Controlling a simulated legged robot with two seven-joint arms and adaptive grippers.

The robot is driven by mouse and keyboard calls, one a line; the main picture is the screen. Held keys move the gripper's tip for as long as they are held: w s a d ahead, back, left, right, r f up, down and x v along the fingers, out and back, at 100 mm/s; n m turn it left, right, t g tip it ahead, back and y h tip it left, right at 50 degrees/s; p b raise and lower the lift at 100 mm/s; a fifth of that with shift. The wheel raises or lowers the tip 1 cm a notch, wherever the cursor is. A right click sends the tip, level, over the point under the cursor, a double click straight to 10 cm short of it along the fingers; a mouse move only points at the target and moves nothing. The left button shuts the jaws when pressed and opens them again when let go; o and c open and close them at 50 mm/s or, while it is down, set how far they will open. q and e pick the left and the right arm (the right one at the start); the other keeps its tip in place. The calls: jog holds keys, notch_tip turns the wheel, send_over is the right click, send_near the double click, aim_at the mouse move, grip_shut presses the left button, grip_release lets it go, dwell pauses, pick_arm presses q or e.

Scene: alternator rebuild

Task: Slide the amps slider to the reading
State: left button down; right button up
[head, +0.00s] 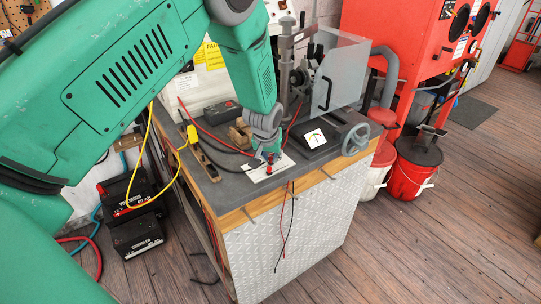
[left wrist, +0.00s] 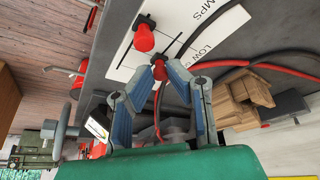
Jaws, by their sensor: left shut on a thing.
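A white plate (head: 262,170) lies on the grey bench top near its front edge; in the left wrist view the plate (left wrist: 190,28) shows the letters "AMPS" and "LOW" and dark slot lines. My left gripper (head: 268,158) points down at this plate. In the left wrist view its two blue fingers (left wrist: 159,72) are closed on a red knob (left wrist: 160,70), which appears to be the amps slider's. A second red knob (left wrist: 144,38) stands apart, farther along the plate. A meter (head: 315,138) with a white face stands to the right; its reading is too small to tell. My right gripper is out of view.
A clear shield (head: 342,72) and a handwheel (head: 355,140) are at the bench's right. Batteries (head: 130,195) stand on the floor at left.

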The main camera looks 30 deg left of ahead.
pick_arm(q)
jog(key=c, duration=1.6)
grip_release()
jog(key=shift+w+a+f, duration=0.1)
jog(key=shift+w+a, duration=0.05)
jog(key=shift+o, duration=0.3)
jog(key=shift+w+f, duration=0.1)
jog(key=shift+w, duration=0.1)
jog(key=shift+s+d+r, duration=0.2)
jog(key=shift+r, duration=0.25)
jog(key=v, duration=1.1)
jog(key=shift+d, duration=0.15)
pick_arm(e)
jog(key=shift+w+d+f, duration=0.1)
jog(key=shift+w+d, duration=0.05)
pick_arm(q)
jog(key=shift+w, duration=0.1)
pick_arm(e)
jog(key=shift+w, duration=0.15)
